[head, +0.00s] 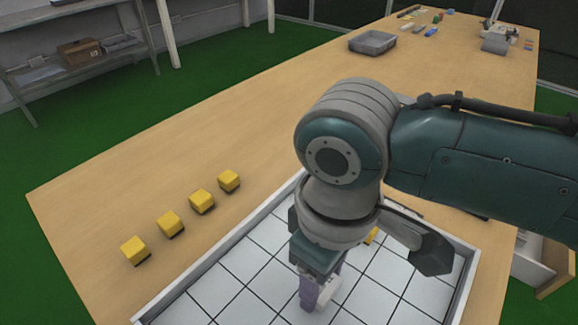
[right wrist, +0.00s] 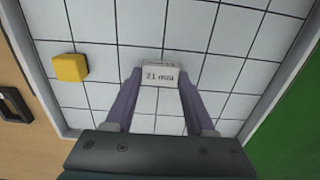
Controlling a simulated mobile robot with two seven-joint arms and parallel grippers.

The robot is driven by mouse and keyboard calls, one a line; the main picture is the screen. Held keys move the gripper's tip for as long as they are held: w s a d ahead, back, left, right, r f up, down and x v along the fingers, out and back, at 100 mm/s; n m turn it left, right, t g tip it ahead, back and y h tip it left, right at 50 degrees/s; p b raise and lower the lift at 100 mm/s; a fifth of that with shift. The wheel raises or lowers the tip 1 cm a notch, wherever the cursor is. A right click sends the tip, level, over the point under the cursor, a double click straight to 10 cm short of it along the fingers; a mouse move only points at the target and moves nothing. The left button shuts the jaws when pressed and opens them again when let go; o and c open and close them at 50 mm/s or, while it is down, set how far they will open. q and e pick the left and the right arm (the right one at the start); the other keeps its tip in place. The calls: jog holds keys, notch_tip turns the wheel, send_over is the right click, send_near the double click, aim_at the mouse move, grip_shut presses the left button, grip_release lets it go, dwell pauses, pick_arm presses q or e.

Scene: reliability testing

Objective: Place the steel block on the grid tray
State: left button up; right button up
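The grid tray (head: 236,262) is white with dark grid lines and a raised rim; it also fills most of the right wrist view (right wrist: 112,22). The steel block (right wrist: 159,76) is a small light grey block with dark printed marking on its face. My right gripper (head: 314,300) points down over the tray, with its purple-grey fingers on both sides of the block (right wrist: 159,80). The fingers look closed against it. I cannot tell whether the block's underside touches the tray. My left gripper is not in view.
A yellow block (right wrist: 69,67) stands on the tray near its rim, mostly hidden in the head view. Several yellow blocks (head: 169,223) stand in a row on the wooden table left of the tray. A grey bin (head: 373,42) and small items are at the far end.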

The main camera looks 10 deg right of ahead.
jog(key=o, duration=0.4)
jog(key=shift+r, duration=0.1)
notch_tip(320, 180, up, 12)
jog(key=p, duration=0.4)
jog(key=s+a+f+m+t+y, duration=0.1)
jog(key=s+a+m+t+y, duration=0.15)
jog(key=s, duration=0.35)
jog(key=s+d+m, duration=0.1)
jog(key=s+d, duration=0.1)
jog(key=d, duration=0.2)
jog(key=s+d+m+h, duration=0.1)
jog(key=s+d, duration=0.1)
jog(key=d, duration=0.2)
jog(key=s+d+m+t+h, duration=0.1)
jog(key=s+d, duration=0.1)
jog(key=d, duration=0.2)
jog(key=shift+s, duration=0.1)
